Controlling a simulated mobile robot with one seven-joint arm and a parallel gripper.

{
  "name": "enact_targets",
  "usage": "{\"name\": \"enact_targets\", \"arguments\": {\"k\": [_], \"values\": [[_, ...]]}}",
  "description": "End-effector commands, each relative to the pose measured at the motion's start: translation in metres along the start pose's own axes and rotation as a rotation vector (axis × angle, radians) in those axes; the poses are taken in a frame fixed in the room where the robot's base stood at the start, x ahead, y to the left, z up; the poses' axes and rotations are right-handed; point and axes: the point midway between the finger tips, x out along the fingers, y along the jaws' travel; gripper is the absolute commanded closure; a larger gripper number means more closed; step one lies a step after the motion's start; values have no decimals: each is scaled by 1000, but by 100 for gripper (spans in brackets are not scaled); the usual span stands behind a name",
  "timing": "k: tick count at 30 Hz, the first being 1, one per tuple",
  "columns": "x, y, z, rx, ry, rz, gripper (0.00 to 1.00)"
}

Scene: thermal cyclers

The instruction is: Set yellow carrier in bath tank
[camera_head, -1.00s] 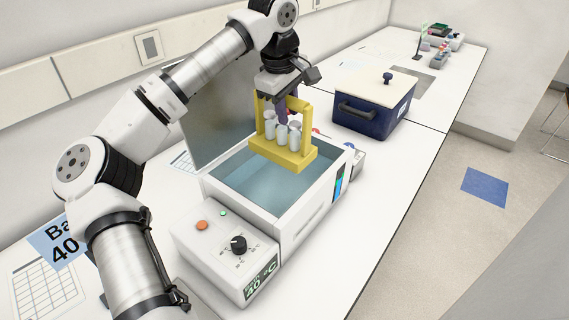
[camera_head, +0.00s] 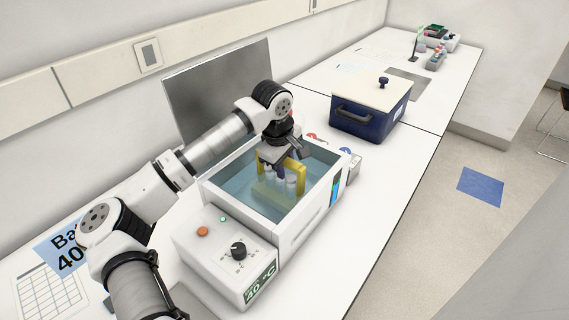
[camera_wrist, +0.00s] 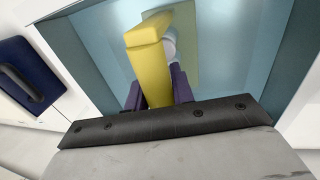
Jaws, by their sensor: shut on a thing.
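The yellow carrier (camera_head: 300,178) is down inside the bath tank (camera_head: 313,222), with its lower part in the bluish water and its handle above. White-capped tubes (camera_head: 280,183) stand in it. My gripper (camera_head: 280,165) reaches down into the tank from above and is shut on the carrier's handle. In the wrist view the yellow handle (camera_wrist: 148,62) runs between the purple fingers (camera_wrist: 158,92). The gripper hides part of the carrier. I cannot tell whether the carrier's base touches the tank floor.
The tank's raised lid (camera_head: 215,90) stands behind it. A control box (camera_head: 225,255) with a knob and a 40 °C display is at its front. A dark blue box (camera_head: 370,112) with a cream lid stands beyond. The tank walls surround the gripper closely.

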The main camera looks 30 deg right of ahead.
Motion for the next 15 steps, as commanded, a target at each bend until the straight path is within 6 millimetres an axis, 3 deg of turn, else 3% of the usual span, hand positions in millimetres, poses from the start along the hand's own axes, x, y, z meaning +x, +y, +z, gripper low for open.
{"name": "enact_targets", "arguments": {"k": [6,7,12,15], "values": [[3,-1,0,0,0,0,100],[3,-1,0,0,0,-1,75],[2,0,0,0,-1,-1,54],[2,0,0,0,0,-1,54]]}}
